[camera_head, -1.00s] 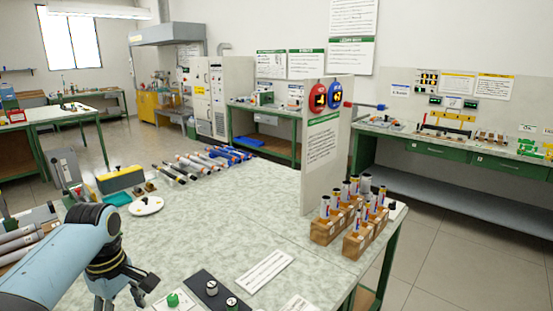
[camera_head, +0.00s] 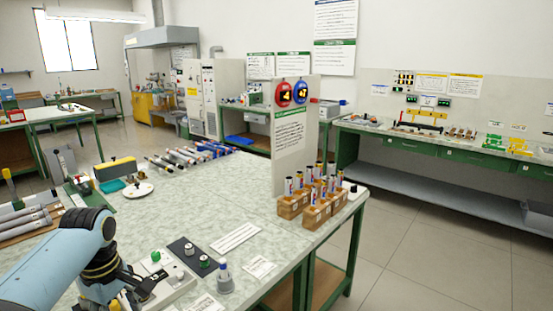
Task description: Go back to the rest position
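My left arm comes in from the lower left. Its gripper (camera_head: 130,303) hangs low over the near left part of the table, beside a pale panel with buttons, and is partly cut off by the bottom edge. I cannot make out whether its fingers are apart or together. No rod shows clearly in it. My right gripper is out of view. Wooden blocks (camera_head: 292,207) holding several upright rods stand at the right end of the table. A row of rods (camera_head: 190,157) lies along the table's back edge.
The speckled table (camera_head: 215,190) is clear in its middle. A white divider panel (camera_head: 290,150) with red and blue round displays stands behind the blocks. Grey rods (camera_head: 28,222) lie at the left. A green bench (camera_head: 420,150) runs along the back right wall.

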